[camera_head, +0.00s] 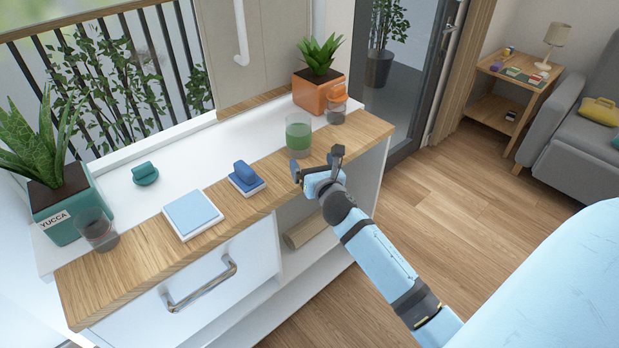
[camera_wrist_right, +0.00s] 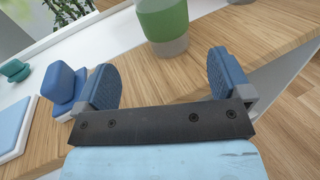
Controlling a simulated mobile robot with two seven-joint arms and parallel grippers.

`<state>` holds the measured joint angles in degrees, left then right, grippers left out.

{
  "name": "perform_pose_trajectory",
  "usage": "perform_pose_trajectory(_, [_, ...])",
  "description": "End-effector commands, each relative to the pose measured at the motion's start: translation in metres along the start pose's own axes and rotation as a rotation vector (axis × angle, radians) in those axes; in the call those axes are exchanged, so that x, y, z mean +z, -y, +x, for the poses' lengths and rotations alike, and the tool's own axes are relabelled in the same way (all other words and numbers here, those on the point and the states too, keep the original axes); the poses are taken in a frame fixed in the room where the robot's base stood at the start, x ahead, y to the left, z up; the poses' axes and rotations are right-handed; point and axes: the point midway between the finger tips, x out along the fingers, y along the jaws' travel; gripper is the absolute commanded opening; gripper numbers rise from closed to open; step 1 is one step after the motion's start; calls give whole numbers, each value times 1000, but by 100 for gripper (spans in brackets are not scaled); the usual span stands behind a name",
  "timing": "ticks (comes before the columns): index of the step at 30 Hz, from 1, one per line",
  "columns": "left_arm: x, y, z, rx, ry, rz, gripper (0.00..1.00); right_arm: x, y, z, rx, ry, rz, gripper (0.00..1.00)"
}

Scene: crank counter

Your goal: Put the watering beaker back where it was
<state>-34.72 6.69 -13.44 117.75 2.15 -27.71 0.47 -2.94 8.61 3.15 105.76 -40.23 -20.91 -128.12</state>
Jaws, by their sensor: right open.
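A tall beaker with a green band (camera_head: 298,140), which looks like the watering beaker, stands upright on the counter (camera_head: 262,178) at its right part. It also shows in the wrist view (camera_wrist_right: 164,22), ahead of the fingers, with its top cut off. My right gripper (camera_head: 316,162) is open and empty at the counter's front edge, just short of the beaker. Its two blue finger pads stand wide apart in the wrist view (camera_wrist_right: 162,72), and nothing is between them. My left gripper is not in view.
An orange planter (camera_head: 318,96) and a small dark glass (camera_head: 336,113) stand behind and right of the beaker. A blue-handled block (camera_head: 246,179), a light blue pad (camera_head: 192,214), a teal knob (camera_head: 145,174), another glass (camera_head: 97,232) and the yucca pot (camera_head: 68,205) are to the left.

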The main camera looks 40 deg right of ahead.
Motion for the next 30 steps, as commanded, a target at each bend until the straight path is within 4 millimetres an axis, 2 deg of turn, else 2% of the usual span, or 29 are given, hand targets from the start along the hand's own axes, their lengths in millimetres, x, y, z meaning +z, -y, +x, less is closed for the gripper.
perform_pose_trajectory(2, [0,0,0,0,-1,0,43,-18,-7,-14,17,-43,142,96])
perform_pose_trajectory(5, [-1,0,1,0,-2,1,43,-47,-21,-44,33,-133,455,96])
perform_pose_trajectory(11, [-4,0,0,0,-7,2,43,-111,-54,-124,-48,-383,1248,96])
perform_pose_trajectory(15, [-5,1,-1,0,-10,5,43,-146,-77,-187,-225,-557,1792,96])
perform_pose_trajectory(18, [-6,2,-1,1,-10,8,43,-164,-92,-230,-408,-656,2142,96])
perform_pose_trajectory(21, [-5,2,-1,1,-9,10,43,-175,-105,-267,-602,-719,2418,96])
perform_pose_trajectory(25, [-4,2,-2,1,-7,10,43,-183,-115,-298,-806,-752,2641,96])
perform_pose_trajectory(30, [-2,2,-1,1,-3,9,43,-185,-120,-311,-908,-759,2741,96])
